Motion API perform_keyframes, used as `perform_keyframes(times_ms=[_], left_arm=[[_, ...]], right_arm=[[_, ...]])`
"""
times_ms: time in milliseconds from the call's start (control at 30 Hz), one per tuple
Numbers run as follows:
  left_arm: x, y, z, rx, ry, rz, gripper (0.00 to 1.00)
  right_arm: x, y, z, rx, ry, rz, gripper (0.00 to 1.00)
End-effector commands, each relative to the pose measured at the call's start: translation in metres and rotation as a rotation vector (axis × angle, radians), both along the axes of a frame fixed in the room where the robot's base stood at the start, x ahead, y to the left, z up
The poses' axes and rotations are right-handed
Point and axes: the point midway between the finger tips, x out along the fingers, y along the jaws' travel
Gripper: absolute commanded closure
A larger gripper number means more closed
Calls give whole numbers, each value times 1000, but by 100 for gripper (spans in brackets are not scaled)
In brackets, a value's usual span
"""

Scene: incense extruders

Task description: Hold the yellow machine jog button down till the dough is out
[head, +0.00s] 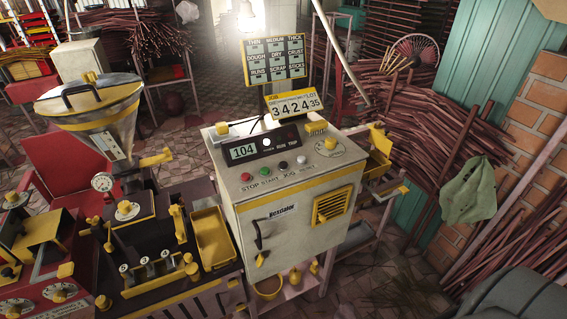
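The yellow-trimmed extruder (150,235) stands left of centre, with a metal hopper (105,120) under a yellow lid. Right of it is a pale control cabinet (290,215) with yellow trim. Its sloped top has a row of buttons labelled STOP, START, JOG and RESET. The jog button (283,165) looks dark, between a green one and a white one. Nothing touches it; whether it is pressed cannot be told. I cannot make out any dough. Neither of my grippers is in view.
A lit display (243,151) reads 104, and a counter board (295,105) stands behind it. A yellow tray (211,237) lies between extruder and cabinet. A red machine (45,270) is at far left. Bundles of sticks (440,130) and a green cloth (469,187) are at right.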

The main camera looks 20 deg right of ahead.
Motion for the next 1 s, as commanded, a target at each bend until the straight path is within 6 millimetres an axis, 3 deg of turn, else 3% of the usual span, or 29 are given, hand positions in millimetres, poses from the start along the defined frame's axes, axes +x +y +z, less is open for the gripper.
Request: perform_keyframes(times_ms=[67,400,1000], left_arm=[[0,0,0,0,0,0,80],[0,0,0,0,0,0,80],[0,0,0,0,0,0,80]], right_arm=[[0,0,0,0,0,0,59],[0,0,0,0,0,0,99],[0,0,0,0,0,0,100]])
